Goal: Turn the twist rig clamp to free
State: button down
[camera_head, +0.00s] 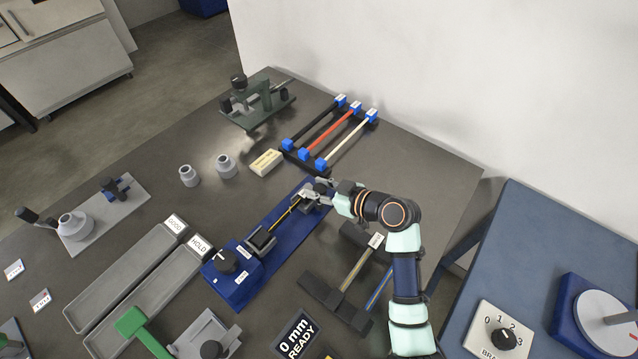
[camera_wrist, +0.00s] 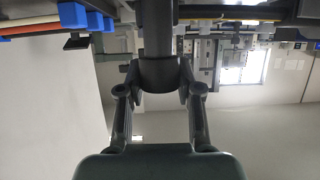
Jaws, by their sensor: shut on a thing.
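The twist rig has a long blue base (camera_head: 285,232) on the dark table. At its near end is a blue box with a black knob (camera_head: 228,260) and small white labels too small to read. A grey clamp block (camera_head: 261,242) stands beside the box, and a thin yellow cable (camera_head: 284,217) runs from it to the rig's far end. My gripper (camera_head: 322,191) is at that far end, away from the black knob. In the wrist view its fingers (camera_wrist: 158,85) are shut on a dark round part (camera_wrist: 158,73). The arm partly hides the far end.
A rack of cables (camera_head: 333,135) stands close behind my gripper. A pale yellow block (camera_head: 266,162) and grey pots (camera_head: 227,167) sit to its left. Grey HOLD and GOOD trays (camera_head: 125,278) lie left of the rig. A dark fixture (camera_head: 337,300) lies right of it.

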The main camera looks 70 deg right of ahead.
jog(key=m+g+h+p, duration=0.1)
jog(key=m+h+p, duration=0.1)
jog(key=p, duration=0.1)
jog(key=r+m+g+h+p, duration=0.1)
jog(key=m+h+p, duration=0.1)
jog(key=p, duration=0.2)
jog(key=shift+a+m+h, duration=0.15)
jog(key=shift+m+h, duration=0.15)
jog(key=shift+h, duration=0.1)
jog(key=m+g+h+p, duration=0.2)
jog(key=shift+w+f+m, duration=0.1)
jog(key=shift+f+m, duration=0.15)
jog(key=shift+m, duration=0.05)
jog(key=shift+f+m+g+h+b, duration=0.35)
jog(key=shift+m+g+h+b, duration=0.2)
jog(key=shift+m+g+h, duration=0.45)
jog(key=m+g+b, duration=0.1)
jog(key=g+b, duration=0.1)
jog(key=shift+f+m+h+b, duration=0.2)
jog(key=shift+m+h+b, duration=0.1)
jog(key=shift+m+b, duration=0.1)
jog(key=m+g+b, duration=0.4)
jog(key=g+b, duration=0.1)
jog(key=shift+r+h, duration=0.15)
jog(key=shift+h, duration=0.25)
jog(key=shift+s+m+g, duration=0.2)
jog(key=shift+m+g, duration=0.1)
